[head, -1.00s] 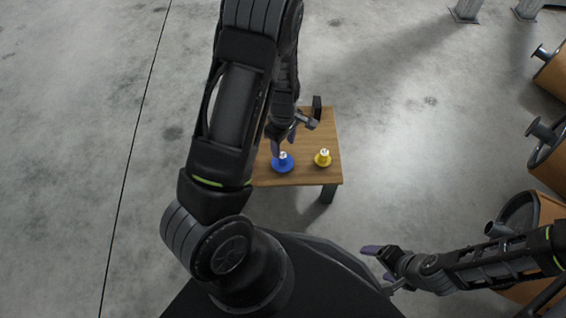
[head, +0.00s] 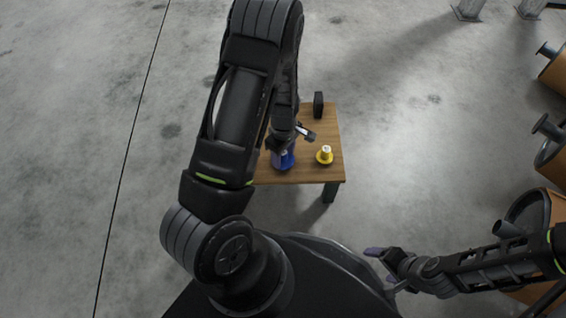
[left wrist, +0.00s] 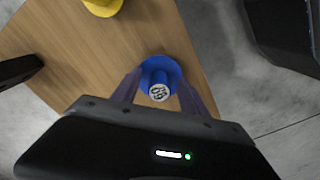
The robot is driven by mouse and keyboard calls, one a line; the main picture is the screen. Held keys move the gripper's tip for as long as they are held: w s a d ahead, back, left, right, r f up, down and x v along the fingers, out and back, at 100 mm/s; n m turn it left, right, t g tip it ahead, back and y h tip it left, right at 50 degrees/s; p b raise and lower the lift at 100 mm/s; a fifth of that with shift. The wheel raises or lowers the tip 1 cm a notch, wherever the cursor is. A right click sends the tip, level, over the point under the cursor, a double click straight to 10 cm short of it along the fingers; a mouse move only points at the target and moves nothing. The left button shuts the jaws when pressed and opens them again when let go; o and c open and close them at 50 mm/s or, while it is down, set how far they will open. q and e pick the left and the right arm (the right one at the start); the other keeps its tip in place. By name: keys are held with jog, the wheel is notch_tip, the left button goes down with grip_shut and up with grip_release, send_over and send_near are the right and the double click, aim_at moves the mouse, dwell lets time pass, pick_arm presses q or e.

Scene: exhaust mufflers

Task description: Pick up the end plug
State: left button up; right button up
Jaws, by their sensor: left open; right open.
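A blue end plug (head: 283,161) with a round flange and a pale top stands on a small wooden table. In the left wrist view the blue plug (left wrist: 160,78) sits between the two purple fingers of my left gripper (left wrist: 161,97), one finger on each side. My left gripper (head: 284,152) is open, pointing down over the blue plug and partly hiding it in the head view. A yellow end plug (head: 325,155) stands to its right on the same table. My right gripper (head: 377,252) is open and empty, low and to the right, away from the table.
The wooden table (head: 310,178) has a dark block-like object (head: 318,105) at its far edge. Orange-brown drums with dark pipes (head: 549,150) stand along the right edge. The grey floor around the table is clear.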

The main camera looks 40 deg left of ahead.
pick_arm(q)
jog(key=shift+c, duration=0.4)
grip_shut()
dwell(0.6)
